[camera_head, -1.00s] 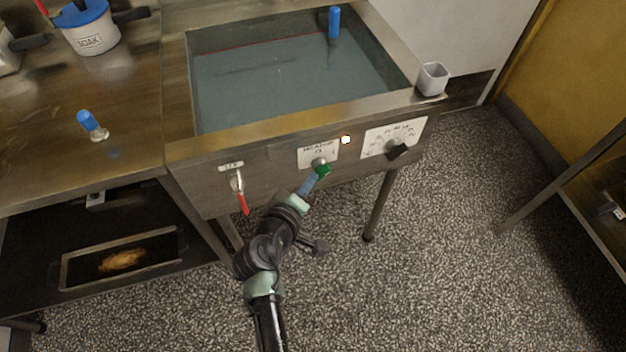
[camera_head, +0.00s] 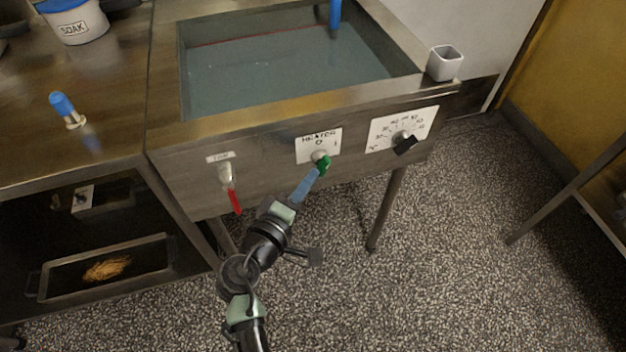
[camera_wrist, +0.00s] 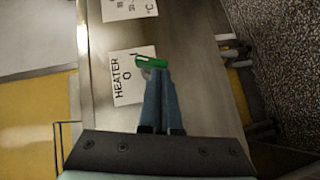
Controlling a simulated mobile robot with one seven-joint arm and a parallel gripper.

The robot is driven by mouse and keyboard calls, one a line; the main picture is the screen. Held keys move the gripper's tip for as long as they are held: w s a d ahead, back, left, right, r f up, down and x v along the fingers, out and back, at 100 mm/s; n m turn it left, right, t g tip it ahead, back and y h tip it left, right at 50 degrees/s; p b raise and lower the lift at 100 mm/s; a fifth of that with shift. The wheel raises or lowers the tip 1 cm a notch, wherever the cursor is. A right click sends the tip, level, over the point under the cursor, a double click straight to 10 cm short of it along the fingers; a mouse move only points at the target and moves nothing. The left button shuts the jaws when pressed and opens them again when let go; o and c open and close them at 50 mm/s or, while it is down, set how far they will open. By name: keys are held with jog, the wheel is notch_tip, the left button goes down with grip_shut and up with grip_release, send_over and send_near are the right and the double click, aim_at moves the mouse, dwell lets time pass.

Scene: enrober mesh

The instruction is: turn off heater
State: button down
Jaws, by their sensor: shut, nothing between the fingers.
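The heater switch is a green-handled knob (camera_head: 323,163) on the front panel of the steel tank, just below the white HEATER plate (camera_head: 318,146) marked 0 and I. In the wrist view the green handle (camera_wrist: 150,63) lies beside the plate, at the fingertips. My gripper (camera_head: 314,172) is shut, its blue fingers together, holding nothing. Its tips are at the handle, touching or very close; I cannot tell which. The wrist view shows the fingers (camera_wrist: 159,85) partly covering the knob. I see no glowing lamp on the panel.
A red-handled tap (camera_head: 233,195) is left of the switch. A dial with a black knob (camera_head: 405,145) is to its right. Tank legs (camera_head: 386,210) stand below. A grey cup (camera_head: 445,63) sits on the tank's right corner. Speckled floor is open at right.

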jog(key=f+n+t+b, duration=0.1)
jog(key=b, duration=0.2)
jog(key=shift+h+b, duration=0.3)
jog(key=shift+h, duration=0.1)
jog(key=shift+w, duration=0.1)
dwell(0.4)
